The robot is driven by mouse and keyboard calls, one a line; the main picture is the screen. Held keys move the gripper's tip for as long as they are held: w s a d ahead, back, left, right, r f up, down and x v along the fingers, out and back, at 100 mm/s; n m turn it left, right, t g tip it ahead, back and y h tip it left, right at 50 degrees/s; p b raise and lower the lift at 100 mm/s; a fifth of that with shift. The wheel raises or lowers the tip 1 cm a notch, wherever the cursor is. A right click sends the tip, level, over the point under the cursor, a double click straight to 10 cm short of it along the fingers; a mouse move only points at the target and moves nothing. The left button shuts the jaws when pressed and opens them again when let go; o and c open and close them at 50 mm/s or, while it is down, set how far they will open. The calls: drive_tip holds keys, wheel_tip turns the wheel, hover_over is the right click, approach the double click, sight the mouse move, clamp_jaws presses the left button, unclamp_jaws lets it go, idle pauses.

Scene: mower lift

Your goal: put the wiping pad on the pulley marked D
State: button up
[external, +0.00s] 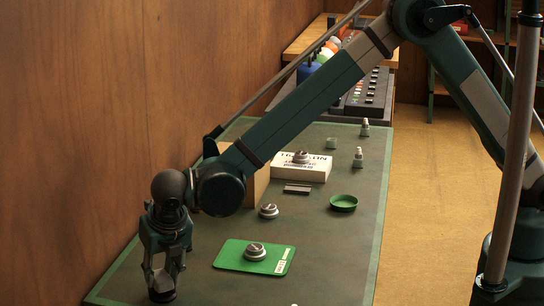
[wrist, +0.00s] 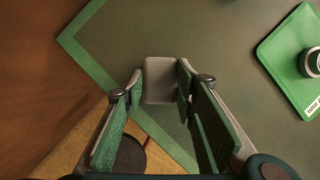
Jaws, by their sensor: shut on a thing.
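My gripper (external: 165,278) is low over the near left corner of the bench, fingers pointing down. In the wrist view my gripper (wrist: 161,84) is shut on a grey, rounded rectangular block, which I take as the wiping pad (wrist: 159,80). One metal pulley (external: 255,250) sits on the green mat, right of my gripper; it also shows at the right edge of the wrist view (wrist: 313,62). A second pulley (external: 268,211) is on the bench behind it, and a third (external: 301,157) is on a white box. I cannot read which pulley is marked D.
The green mat (external: 226,262) has a white label. A white box (external: 316,173), a dark flat bar (external: 297,189), a green dish (external: 344,203) and small fittings (external: 358,160) stand farther back. A wooden wall (external: 70,130) closes the left side. The near right bench is mostly clear.

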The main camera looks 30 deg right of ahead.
drive_tip(key=shift+f, duration=0.2)
drive_tip(key=o, duration=0.9)
drive_tip(key=shift+c, duration=0.2)
drive_tip(key=shift+r, duration=0.1)
drive_tip(key=p+v, duration=0.1)
drive_tip(key=v, duration=1.1)
drive_tip(key=shift+r, duration=0.15)
